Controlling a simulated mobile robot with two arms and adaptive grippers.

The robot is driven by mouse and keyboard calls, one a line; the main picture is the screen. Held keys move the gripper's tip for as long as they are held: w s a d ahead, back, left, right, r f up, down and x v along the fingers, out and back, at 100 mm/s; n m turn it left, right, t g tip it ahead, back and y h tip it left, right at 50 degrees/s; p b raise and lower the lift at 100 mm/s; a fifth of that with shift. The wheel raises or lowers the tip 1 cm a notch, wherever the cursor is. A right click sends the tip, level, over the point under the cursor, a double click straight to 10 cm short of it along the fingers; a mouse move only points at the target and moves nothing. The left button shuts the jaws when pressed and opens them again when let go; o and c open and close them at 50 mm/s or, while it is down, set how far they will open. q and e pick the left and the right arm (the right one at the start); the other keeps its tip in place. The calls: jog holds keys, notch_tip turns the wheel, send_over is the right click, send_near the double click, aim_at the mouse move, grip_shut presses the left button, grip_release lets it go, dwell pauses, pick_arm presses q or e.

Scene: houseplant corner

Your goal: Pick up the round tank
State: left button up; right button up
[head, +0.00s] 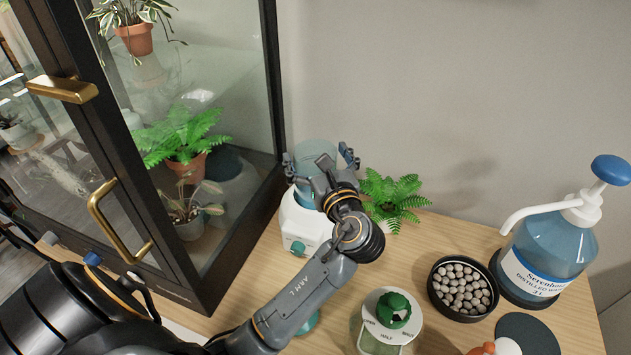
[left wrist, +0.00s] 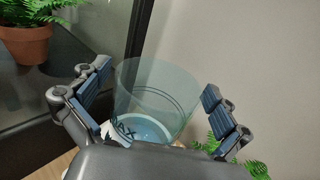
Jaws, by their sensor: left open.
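The round tank (head: 318,154) is a clear bluish cylinder on top of a white base (head: 300,222) with a green knob, at the back of the table beside the glass cabinet. It also shows in the left wrist view (left wrist: 155,95), upright, with dark lines and letters reading "AX" low on it. My left gripper (head: 321,160) is open, with its fingers on either side of the tank. In the left wrist view the two fingers (left wrist: 155,102) stand apart from the tank wall, with a gap at each side. Part of the tank's bottom is hidden by the gripper body. My right gripper is not in view.
A glass cabinet (head: 196,271) with potted plants stands close on the left. A small fern (head: 393,197) sits just right of the tank. A pump bottle (head: 552,250), a bowl of pebbles (head: 462,286) and a green-topped container (head: 390,318) are on the table's right.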

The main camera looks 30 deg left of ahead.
pick_arm(q)
jog(key=shift+a, duration=0.15)
jog(key=shift+r, duration=0.1)
jog(key=c, duration=1.7)
